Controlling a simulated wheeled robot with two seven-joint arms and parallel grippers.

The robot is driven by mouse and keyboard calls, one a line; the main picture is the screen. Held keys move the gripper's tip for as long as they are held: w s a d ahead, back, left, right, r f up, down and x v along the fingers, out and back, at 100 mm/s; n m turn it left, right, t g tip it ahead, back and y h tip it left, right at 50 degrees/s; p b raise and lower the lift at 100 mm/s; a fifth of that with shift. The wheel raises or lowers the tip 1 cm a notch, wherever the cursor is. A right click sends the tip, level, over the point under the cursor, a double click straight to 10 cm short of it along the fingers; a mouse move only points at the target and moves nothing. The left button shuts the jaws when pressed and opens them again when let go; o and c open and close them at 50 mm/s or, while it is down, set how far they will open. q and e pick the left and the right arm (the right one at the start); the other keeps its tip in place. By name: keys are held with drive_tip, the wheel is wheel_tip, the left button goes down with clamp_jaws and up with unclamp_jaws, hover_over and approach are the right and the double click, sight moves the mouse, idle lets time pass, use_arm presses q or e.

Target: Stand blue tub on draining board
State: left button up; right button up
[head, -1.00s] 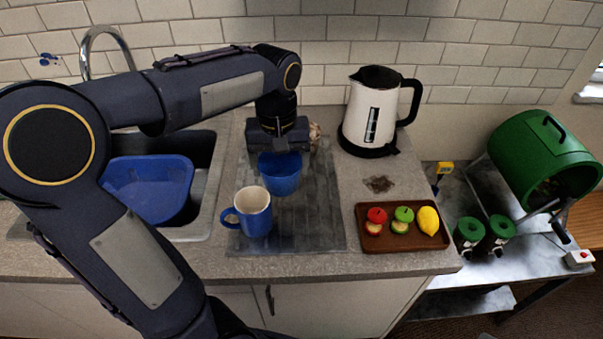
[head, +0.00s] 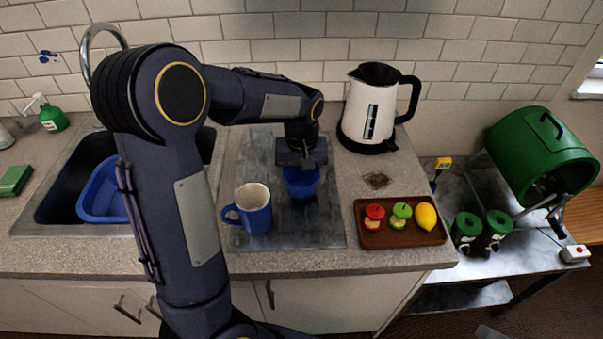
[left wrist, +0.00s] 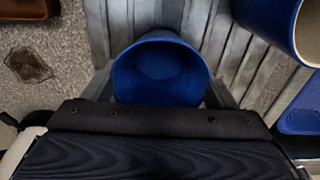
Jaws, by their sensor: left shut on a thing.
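The blue tub (head: 301,186) is upright at the draining board (head: 305,236), to the right of the blue mug. My left gripper (head: 301,166) is above it and shut on it. In the left wrist view the tub (left wrist: 161,72) sits between the two fingers, with its open mouth facing the camera and the grooved board (left wrist: 205,22) behind it. I cannot tell whether its base touches the board. My right gripper is not in view.
A blue mug (head: 254,208) stands on the board close to the tub's left. A kettle (head: 371,110) is behind right, and a brown tray (head: 378,236) with fruit is at right. The sink with a blue basin (head: 98,190) is at left. The board's front right part is clear.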

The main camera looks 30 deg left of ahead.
use_arm(q)
drive_tip(key=shift+f, duration=0.2)
drive_tip(key=o, duration=1.1)
drive_tip(key=shift+r, duration=0.15)
wheel_tip(320, 180, up, 11)
drive_tip(key=s+d+f+m+t+h, duration=0.1)
drive_tip(key=s+d+m+t+h, duration=0.1)
drive_tip(key=s, duration=0.9)
drive_tip(key=s+d+f+m+t+h, duration=0.1)
drive_tip(key=s+d+f+m+t, duration=0.1)
drive_tip(key=s, duration=0.9)
drive_tip(key=shift+d+m+t+h, duration=0.4)
drive_tip(key=shift+d+t, duration=0.5)
drive_tip(key=shift+d, duration=0.2)
